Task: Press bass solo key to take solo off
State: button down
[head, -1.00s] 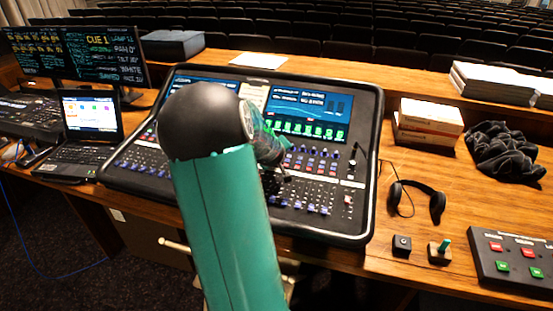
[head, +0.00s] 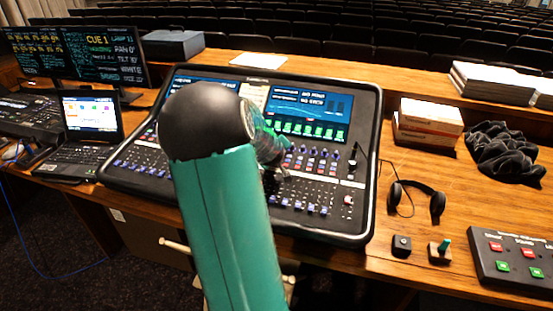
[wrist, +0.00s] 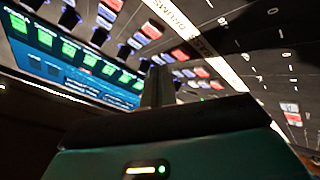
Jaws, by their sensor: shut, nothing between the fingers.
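The mixing desk (head: 330,215) has a wide black panel with rows of small keys and faders below its screens. My gripper (head: 284,173) is low over the key rows right of the desk's middle, partly hidden by my arm. In the wrist view my gripper (wrist: 158,85) shows as shut, dark fingers pointing at the panel near rows of red keys (wrist: 152,30) and blue-topped keys. A white label strip (wrist: 222,70) beside them reads "DRUMS". I cannot make out which key is the bass solo key, nor whether the fingertips touch a key.
A lit screen with green blocks (head: 310,108) is behind the keys. Headphones (head: 437,203), a small black box (head: 401,245) and a green-lever switch (head: 441,252) are to the right. A laptop (head: 90,115) and monitors (head: 100,55) stand at left.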

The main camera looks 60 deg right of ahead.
jog(key=shift+r, duration=0.3)
jog(key=shift+s+a+r, duration=0.1)
jog(key=shift+a+r, duration=0.05)
jog(key=shift+r, duration=1.05)
jog(key=shift+a+r, duration=0.1)
jog(key=shift+r, duration=1.2)
